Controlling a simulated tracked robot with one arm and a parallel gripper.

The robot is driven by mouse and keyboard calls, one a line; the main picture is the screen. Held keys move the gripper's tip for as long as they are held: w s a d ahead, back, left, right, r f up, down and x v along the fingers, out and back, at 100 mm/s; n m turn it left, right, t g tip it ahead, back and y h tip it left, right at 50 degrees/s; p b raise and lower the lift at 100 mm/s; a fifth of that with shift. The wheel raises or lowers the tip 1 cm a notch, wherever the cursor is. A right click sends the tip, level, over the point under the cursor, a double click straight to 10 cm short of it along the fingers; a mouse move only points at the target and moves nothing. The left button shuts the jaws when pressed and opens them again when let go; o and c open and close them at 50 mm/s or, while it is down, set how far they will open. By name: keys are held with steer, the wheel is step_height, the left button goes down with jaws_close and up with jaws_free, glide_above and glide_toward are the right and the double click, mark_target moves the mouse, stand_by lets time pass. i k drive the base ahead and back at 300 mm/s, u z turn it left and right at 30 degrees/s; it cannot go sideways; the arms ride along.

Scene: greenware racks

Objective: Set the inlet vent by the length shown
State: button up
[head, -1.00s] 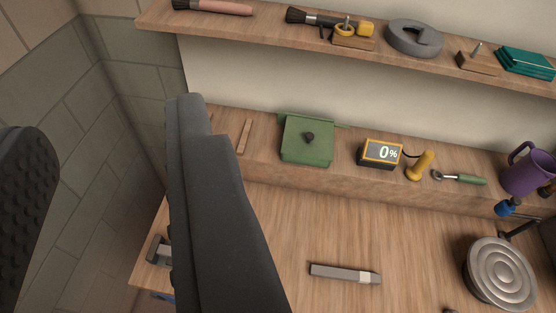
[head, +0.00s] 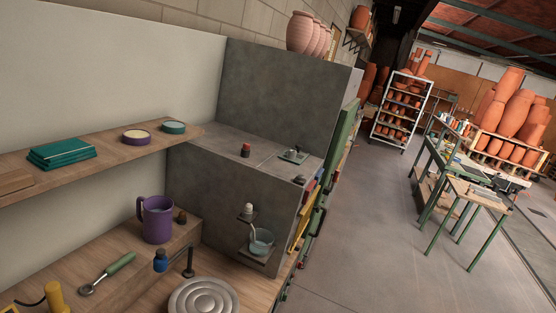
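My gripper is not in view now. No part that I can surely call the inlet vent shows now. The green lidded box with a dark knob and the small display, seen earlier, are both outside the picture. A grey block-like unit (head: 240,205) stands at the end of the bench. On its top are a red-and-dark knob (head: 245,150) and a small plate with a fitting (head: 293,156). No readable length shows.
The bench holds a purple mug (head: 156,218), green-handled tool (head: 119,265), blue bottle (head: 160,261), yellow handle (head: 57,298) and ringed grey disc (head: 204,297). Open floor (head: 360,230) lies right, before a green-legged table (head: 475,192).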

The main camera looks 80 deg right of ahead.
mark_target(297, 156)
steer(key=z, duration=2.55)
steer(key=i, duration=1.1)
steer(key=z, duration=0.1)
